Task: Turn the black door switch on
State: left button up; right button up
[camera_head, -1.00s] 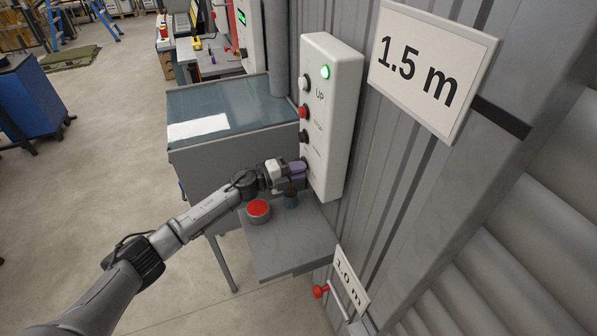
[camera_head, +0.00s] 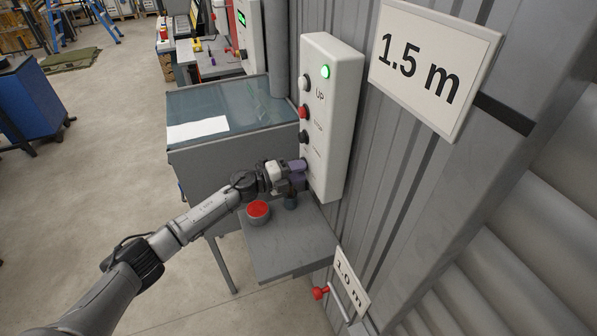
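A white control box (camera_head: 333,119) is fixed to the ribbed grey wall. It has a lit green lamp (camera_head: 325,72), a pale button (camera_head: 305,82) beside the word UP, a red button (camera_head: 303,112) and a black knob (camera_head: 303,137). My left gripper (camera_head: 302,173) is at the box's lower front, below the black knob. It covers that part of the panel, so any control there is hidden. I cannot tell whether its fingers touch the box or are open or shut. My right gripper is out of view.
A grey shelf (camera_head: 290,246) below my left gripper carries a red-topped round button (camera_head: 258,211) and a small dark cylinder (camera_head: 290,201). A grey cabinet (camera_head: 225,172) stands behind. A red-knobbed handle (camera_head: 320,292) sits low beside the 1.0 m sign (camera_head: 352,281).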

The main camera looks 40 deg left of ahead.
pick_arm(q)
jog(key=shift+o, duration=0.4)
jog(key=v, duration=1.3)
jog(key=shift+s+a, duration=0.15)
jog(key=shift+s, duration=0.2)
